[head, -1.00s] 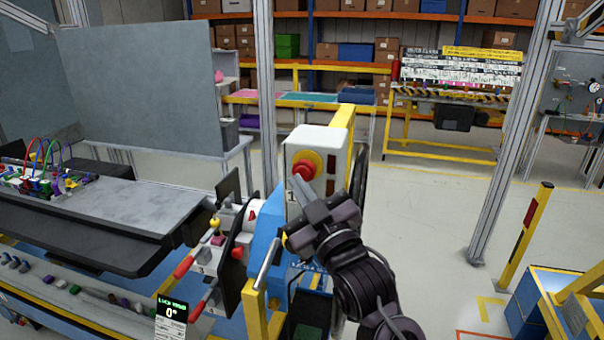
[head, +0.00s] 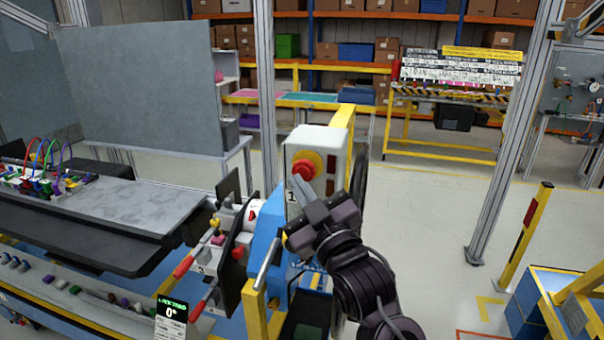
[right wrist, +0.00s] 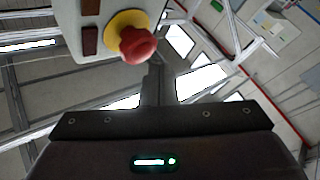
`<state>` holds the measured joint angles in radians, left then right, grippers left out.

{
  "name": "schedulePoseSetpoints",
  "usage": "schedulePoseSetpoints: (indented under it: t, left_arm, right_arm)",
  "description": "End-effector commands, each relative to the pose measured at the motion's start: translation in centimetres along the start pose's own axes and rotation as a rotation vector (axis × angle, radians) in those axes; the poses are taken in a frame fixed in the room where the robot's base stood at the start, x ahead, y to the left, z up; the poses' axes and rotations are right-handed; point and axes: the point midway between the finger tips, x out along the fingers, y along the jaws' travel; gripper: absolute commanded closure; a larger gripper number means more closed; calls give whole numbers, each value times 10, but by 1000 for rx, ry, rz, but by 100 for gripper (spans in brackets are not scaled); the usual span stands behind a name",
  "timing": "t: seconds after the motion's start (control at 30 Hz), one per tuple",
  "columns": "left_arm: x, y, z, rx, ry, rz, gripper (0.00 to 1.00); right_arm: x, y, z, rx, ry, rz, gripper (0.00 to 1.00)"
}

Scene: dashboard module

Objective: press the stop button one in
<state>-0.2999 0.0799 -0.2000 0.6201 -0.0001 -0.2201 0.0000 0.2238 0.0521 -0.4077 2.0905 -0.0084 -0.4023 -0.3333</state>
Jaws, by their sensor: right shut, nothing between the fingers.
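The stop button (head: 304,169) is a red mushroom head on a yellow disc, on the front of a white box marked 1. It also shows in the right wrist view (right wrist: 137,45), at the top, with the yellow disc behind it. My right gripper (head: 299,181) is shut and empty. In the head view its fingertips are just below the red button. In the right wrist view the fingers (right wrist: 158,75) point up at the lower right of the button; I cannot tell whether they touch it. My left gripper is not in view.
A yellow post (head: 341,118) stands behind the box. A blue housing (head: 263,240) and a dark panel with levers (head: 236,250) lie to the left of my right arm. A grey workbench (head: 130,205) fills the left.

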Motion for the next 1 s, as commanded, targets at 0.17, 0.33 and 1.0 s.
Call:
schedulePoseSetpoints:
  t: [0.17, 0.33, 1.0]
  left_arm:
    - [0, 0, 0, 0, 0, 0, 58]
    - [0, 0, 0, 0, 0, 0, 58]
    - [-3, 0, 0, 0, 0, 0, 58]
  right_arm:
    - [0, 0, 0, 0, 0, 0, 100]
    - [0, 0, 0, 0, 0, 0, 100]
    - [6, 4, 4, 0, 0, 0, 100]
